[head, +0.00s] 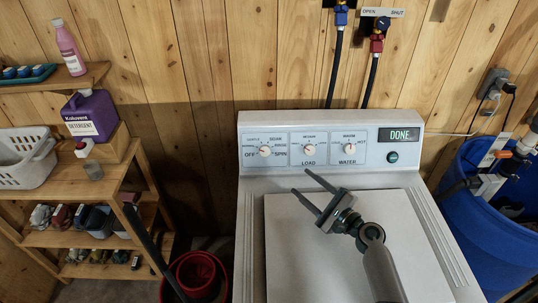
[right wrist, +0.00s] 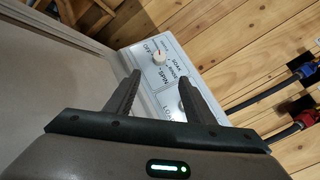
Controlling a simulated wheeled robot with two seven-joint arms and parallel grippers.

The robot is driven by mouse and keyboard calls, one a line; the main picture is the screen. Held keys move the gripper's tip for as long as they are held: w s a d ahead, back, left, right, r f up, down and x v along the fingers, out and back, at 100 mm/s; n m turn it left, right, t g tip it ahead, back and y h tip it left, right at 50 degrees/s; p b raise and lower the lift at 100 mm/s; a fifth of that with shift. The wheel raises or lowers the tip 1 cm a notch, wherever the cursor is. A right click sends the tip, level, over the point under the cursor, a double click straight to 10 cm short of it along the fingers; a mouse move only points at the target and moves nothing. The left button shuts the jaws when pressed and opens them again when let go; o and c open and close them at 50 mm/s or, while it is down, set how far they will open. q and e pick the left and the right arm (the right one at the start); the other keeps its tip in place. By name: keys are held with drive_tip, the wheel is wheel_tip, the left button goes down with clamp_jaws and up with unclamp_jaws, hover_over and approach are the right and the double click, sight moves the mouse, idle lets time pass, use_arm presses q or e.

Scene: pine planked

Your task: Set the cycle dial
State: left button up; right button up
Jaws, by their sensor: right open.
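The cycle dial (head: 265,151) is a small round pale knob at the left of the washer's control panel, with OFF at its lower left and SPIN at its lower right. In the right wrist view, the dial (right wrist: 158,57) stands just beyond and between my fingertips. Its exact pointer setting is too small to read. My right gripper (head: 300,181) is open and empty, above the washer lid (head: 285,250), with its fingers towards the panel and apart from the dial. My left gripper is not in view.
The load dial (head: 309,151) and water dial (head: 348,151) sit to the right, then a display (head: 401,135) reading DONE. Shelves with a detergent jug (head: 92,118) stand left. A blue barrel (head: 490,235) stands right. A red bucket (head: 195,278) is on the floor.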

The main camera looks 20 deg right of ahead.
sight(266, 152)
drive_tip(key=shift+w, duration=0.15)
drive_tip(key=shift+w+a, duration=0.25)
drive_tip(key=shift+w, duration=0.2)
drive_tip(key=b+x, duration=0.1)
drive_tip(key=x, duration=1.5)
drive_tip(key=c, duration=1.1)
